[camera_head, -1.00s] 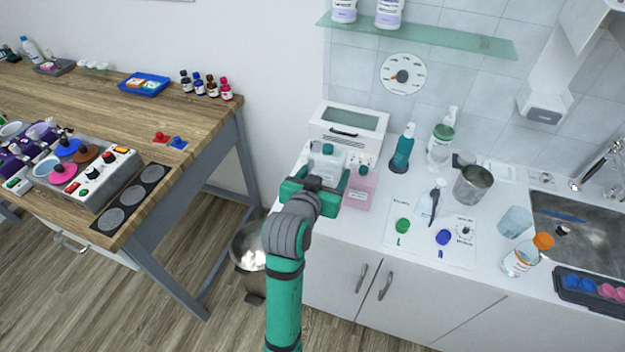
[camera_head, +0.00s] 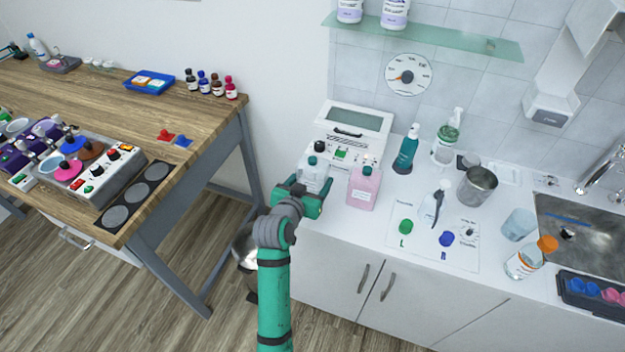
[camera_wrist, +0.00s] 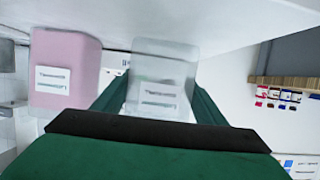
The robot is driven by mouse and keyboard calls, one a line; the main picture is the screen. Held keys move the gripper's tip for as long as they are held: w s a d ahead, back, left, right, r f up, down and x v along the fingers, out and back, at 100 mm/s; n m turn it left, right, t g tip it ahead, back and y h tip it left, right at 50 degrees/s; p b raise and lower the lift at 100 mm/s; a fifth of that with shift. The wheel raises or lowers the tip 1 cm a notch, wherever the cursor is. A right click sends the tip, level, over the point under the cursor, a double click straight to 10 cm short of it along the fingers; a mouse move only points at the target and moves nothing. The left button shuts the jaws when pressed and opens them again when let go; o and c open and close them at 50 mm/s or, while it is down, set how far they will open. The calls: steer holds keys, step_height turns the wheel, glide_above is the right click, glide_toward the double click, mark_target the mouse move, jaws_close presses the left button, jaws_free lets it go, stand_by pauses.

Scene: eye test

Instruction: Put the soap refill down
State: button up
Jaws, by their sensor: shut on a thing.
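The soap refill, a clear bottle with a white label and a dark green cap (camera_head: 313,172), is held upright at the counter's left end. My gripper (camera_head: 304,194) is shut on it, and the bottle shows between the green fingers in the wrist view (camera_wrist: 161,82). I cannot tell whether its base touches the white counter (camera_head: 345,222). A similar pink bottle (camera_head: 363,188) stands just to its right, apart from it; it also shows in the wrist view (camera_wrist: 64,75). The label text is too small to read.
A white box with a window and buttons (camera_head: 357,120) stands behind the bottles. A green bottle (camera_head: 406,152), a pump bottle (camera_head: 446,140), a metal cup (camera_head: 477,187) and a marked sheet (camera_head: 425,250) lie to the right. A bin (camera_head: 243,257) stands below the counter's left edge.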

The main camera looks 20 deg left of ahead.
steer(key=o, duration=1.1)
steer(key=shift+r, duration=0.1)
steer(key=v, duration=1.2)
steer(key=shift+w, duration=0.1)
